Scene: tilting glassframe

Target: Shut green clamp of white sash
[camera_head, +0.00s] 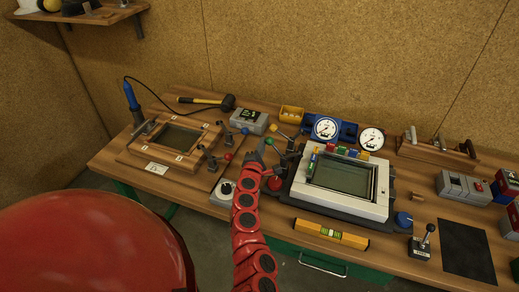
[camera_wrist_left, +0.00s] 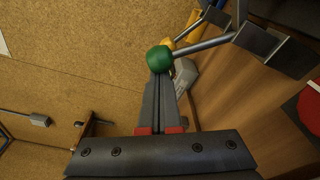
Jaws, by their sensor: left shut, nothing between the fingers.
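The white sash (camera_head: 378,209) is a pale frame around a dark pane on a dark base, right of centre on the bench. The green clamp's round knob (camera_head: 269,141) is at its upper left; in the left wrist view the green ball (camera_wrist_left: 159,58) sits on a grey rod running to the right. My left gripper (camera_head: 261,153) is shut and empty, just beside the green knob. In the left wrist view its fingertips (camera_wrist_left: 158,82) end right at the ball; whether they touch I cannot tell. My right gripper is not in view.
A yellow knob (camera_head: 272,127) is just behind the green one, and a red knob (camera_head: 275,183) is nearer, beside my arm. A wooden frame (camera_head: 174,140) lies left. Two dial gauges (camera_head: 327,128) stand behind the sash. A yellow level (camera_head: 331,234) lies in front.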

